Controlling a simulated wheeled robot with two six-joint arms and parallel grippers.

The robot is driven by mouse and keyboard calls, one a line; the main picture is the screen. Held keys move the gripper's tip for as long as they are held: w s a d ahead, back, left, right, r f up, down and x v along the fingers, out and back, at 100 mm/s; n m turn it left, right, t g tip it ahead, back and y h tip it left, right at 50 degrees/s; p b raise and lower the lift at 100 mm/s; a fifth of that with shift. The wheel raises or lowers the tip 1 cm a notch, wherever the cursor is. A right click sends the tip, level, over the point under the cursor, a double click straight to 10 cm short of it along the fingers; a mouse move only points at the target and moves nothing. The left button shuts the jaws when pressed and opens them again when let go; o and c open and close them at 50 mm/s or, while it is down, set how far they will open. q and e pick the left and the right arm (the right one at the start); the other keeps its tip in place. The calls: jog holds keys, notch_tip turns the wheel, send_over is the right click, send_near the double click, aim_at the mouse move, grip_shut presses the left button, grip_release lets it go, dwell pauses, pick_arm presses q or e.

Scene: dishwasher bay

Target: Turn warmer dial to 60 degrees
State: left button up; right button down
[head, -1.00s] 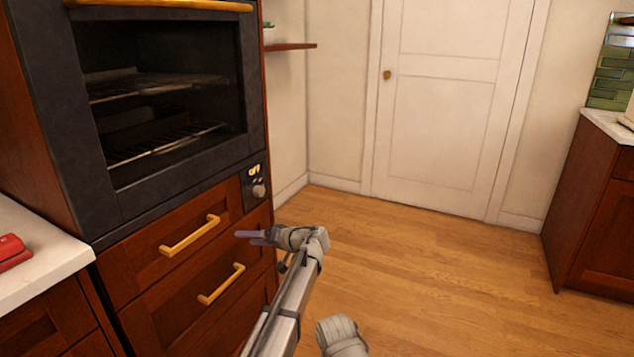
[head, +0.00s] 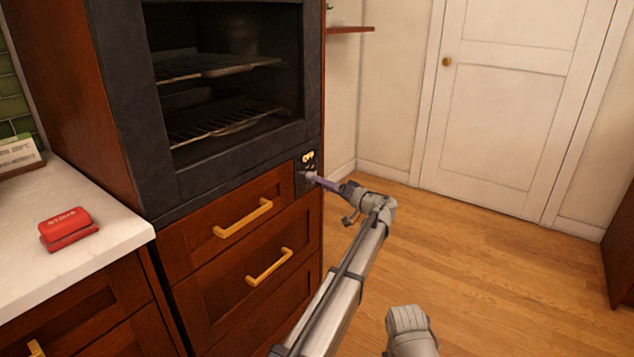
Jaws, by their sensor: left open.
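The black warmer (head: 225,178) is built into the tall wooden cabinet, with its front open on wire racks. Its small control panel is at the lower right corner, with a lit yellowish readout (head: 308,157) that seems to read "OFF". The grey dial (head: 308,174) sits just below the readout and is partly hidden by my left gripper. My left gripper (head: 319,179) is open, its purple-grey fingers pointing left at the dial. The fingertips are at or very close to the dial; I cannot tell whether they touch it. My right gripper is not in view.
Wooden drawers with gold handles (head: 243,219) are below the warmer. A white counter (head: 110,242) at left holds a red object (head: 69,229) lettered "STOVE" and a small sign (head: 18,157). Open wooden floor (head: 500,270) lies right, before a white door (head: 505,105).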

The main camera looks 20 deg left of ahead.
pick_arm(q)
jog(key=x, duration=0.3)
jog(key=shift+a, duration=0.25)
grip_shut()
dwell(0.4)
